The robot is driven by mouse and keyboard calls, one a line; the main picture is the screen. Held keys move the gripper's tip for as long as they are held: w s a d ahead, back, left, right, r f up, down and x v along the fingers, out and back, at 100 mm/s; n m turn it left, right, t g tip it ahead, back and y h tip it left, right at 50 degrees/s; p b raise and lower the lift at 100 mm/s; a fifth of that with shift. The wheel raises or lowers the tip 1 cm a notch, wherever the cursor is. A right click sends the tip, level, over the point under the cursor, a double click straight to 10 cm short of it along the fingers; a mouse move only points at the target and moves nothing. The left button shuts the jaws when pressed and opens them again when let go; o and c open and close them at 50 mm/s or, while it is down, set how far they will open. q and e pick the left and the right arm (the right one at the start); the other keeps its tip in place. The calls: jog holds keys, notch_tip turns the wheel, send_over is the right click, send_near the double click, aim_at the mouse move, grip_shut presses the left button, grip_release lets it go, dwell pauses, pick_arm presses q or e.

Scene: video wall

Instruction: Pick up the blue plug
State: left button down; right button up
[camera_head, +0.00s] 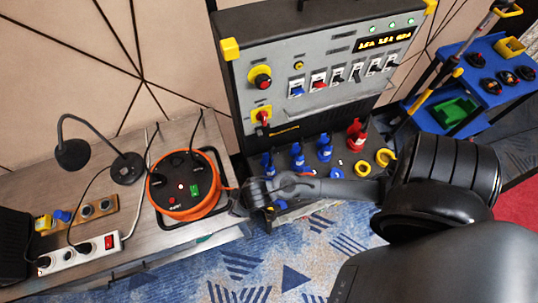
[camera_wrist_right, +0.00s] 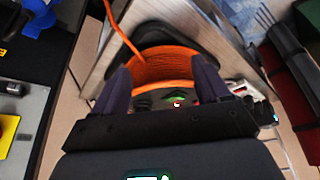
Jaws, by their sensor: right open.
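Several blue plugs stand at the foot of the control panel in the head view: one at the left (camera_head: 267,164), one in the middle (camera_head: 297,157) and one at the right (camera_head: 324,148). A further blue piece (camera_head: 62,216) lies on the bench at far left. My right gripper (camera_head: 243,197) is beside the orange cable reel (camera_head: 172,207), left of the standing plugs. In the right wrist view my gripper (camera_wrist_right: 160,72) is open, with the orange reel (camera_wrist_right: 165,68) beyond its fingers. A blue object (camera_wrist_right: 38,18) shows at that view's upper left. My left gripper is not in view.
The control panel (camera_head: 325,62) stands behind the plugs. A red plug (camera_head: 357,134) and yellow rings (camera_head: 386,158) are to their right. A power strip (camera_head: 80,252) and lamp (camera_head: 73,153) are on the bench. A blue cart (camera_head: 487,92) stands at far right.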

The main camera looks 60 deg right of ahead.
notch_tip(320, 180, down, 4)
jog(key=w+d, duration=0.2)
jog(key=m+g, duration=0.5)
jog(key=m, duration=0.3)
send_over(269, 166)
notch_tip(269, 166, down, 8)
jog(key=shift+a+r, duration=0.1)
jog(key=shift+r, duration=0.1)
jog(key=shift+d+f+b, duration=0.15)
jog(key=shift+d+b, duration=0.05)
jog(key=shift+b, duration=0.3)
notch_tip(269, 166, down, 5)
jog(key=b, duration=0.5)
jog(key=shift+b, duration=0.4)
jog(key=shift+f+b, duration=0.4)
jog(key=shift+b, duration=0.35)
jog(key=f+b, duration=0.1)
jog(key=b, duration=0.1)
jog(key=f+b, duration=0.3)
jog(key=b, duration=0.2)
jog(key=shift+s+d+f, duration=0.1)
jog(key=shift+d+f, duration=0.15)
jog(key=shift+f, duration=0.05)
jog(key=shift+r, duration=0.1)
